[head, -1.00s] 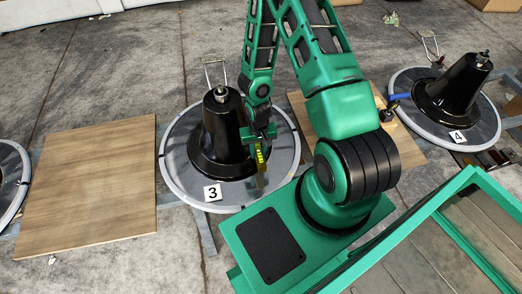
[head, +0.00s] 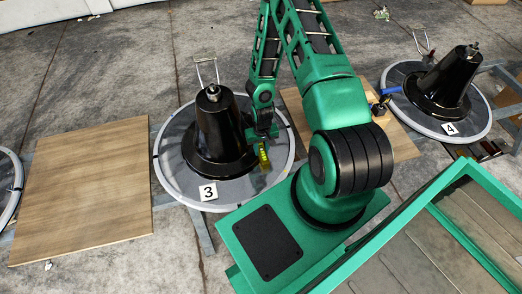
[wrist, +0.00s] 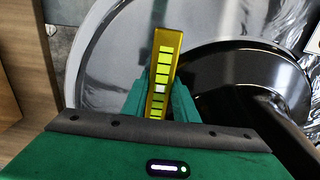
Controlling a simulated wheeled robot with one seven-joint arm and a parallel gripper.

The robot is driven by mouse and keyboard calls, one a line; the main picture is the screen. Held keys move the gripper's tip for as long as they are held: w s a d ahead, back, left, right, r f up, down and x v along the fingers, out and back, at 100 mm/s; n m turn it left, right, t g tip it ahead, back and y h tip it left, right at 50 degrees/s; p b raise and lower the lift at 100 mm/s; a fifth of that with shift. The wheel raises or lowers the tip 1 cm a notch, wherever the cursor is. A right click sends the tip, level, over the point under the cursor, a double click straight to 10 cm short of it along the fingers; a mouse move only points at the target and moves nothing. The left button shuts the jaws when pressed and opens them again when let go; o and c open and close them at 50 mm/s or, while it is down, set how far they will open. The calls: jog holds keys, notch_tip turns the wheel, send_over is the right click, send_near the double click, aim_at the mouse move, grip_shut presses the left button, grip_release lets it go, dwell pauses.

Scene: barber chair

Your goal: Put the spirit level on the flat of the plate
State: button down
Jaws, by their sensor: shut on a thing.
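The spirit level (head: 264,157) is a yellow bar with bright green windows, held upright or nearly so in the head view. It also shows in the wrist view (wrist: 164,75), between my gripper's fingers. My gripper (head: 263,136) is shut on it, on the right side of the black cone. The plate (head: 178,187) is a round grey disc with a pale rim, marked by a white "3" card. The level is over the plate's right part. Whether its lower end touches the plate I cannot tell. The plate's grey surface shows in the wrist view (wrist: 115,70).
The black cone (head: 219,125) rises from the middle of the plate, close beside my gripper. A wooden board (head: 85,190) lies at left. Another cone on a plate marked "4" (head: 450,128) stands at right. The plate's left front is free apart from the card.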

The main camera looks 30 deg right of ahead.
jog(key=c, duration=1.4)
grip_release()
jog(key=shift+f, duration=0.1)
